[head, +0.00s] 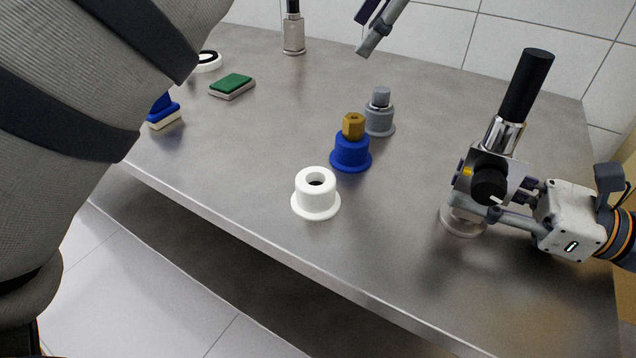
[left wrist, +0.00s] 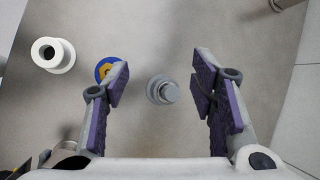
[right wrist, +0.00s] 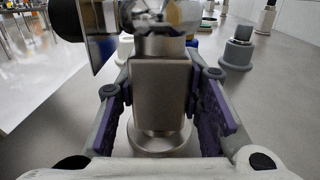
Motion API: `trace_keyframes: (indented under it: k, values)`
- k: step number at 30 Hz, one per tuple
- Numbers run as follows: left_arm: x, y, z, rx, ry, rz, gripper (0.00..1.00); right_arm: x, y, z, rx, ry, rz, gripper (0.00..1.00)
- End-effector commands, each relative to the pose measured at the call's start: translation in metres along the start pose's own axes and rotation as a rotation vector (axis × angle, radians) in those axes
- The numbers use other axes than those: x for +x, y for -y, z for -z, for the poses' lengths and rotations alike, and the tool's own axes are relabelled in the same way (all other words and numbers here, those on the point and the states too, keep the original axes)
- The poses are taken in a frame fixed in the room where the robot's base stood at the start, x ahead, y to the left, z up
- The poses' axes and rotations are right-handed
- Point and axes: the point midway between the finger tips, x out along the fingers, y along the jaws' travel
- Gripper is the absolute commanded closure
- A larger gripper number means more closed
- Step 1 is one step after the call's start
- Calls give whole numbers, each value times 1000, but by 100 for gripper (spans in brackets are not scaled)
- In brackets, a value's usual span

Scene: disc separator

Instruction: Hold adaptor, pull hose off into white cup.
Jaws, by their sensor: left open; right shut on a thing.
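A metal block-shaped body with a black knob, which I take as the adaptor (head: 480,182), stands on a pale round base at the right. A black tube, likely the hose (head: 527,85), rises tilted from its chrome collar. My right gripper (head: 497,200) is shut on the metal body, whose flat face (right wrist: 160,90) fills the space between the fingers in the right wrist view. The white cup (head: 316,200) stands empty near the table's front edge; it also shows in the left wrist view (left wrist: 68,58). My left gripper (left wrist: 160,70) is open and empty, above the table's back.
A blue cup (head: 350,158) holds a brass hex piece (head: 353,125). A grey cup (head: 380,122) with a grey piece stands behind it. A green-topped block (head: 232,84), white ring (head: 207,62) and metal bottle (head: 293,35) are at back left. The front-centre table (head: 390,240) is clear.

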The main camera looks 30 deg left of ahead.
Motion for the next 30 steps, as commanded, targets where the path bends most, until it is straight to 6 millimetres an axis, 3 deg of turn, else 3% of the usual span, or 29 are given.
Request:
trace_keyframes:
  k: [3,6,9,13,18,25,30]
  values:
    - [-56,-34,39,27,-180,-50,49,-1,-2,9,10,-14,-1,100]
    - [-102,-65,60,69,-313,-102,49,-1,-2,9,10,-14,-1,100]
    - [-137,-92,72,116,-414,-149,49,-1,-2,9,10,-14,-2,100]
    - [-165,-116,78,163,-491,-191,49,-1,-2,9,10,-14,-2,100]
    - [-170,-125,81,180,-513,-221,49,-1,-2,9,11,-14,-2,100]
    - [-149,-133,92,190,-517,-210,49,-1,-2,9,11,-15,-2,100]
    - [-119,-140,108,184,-511,-207,49,-1,-2,9,11,-15,-2,100]
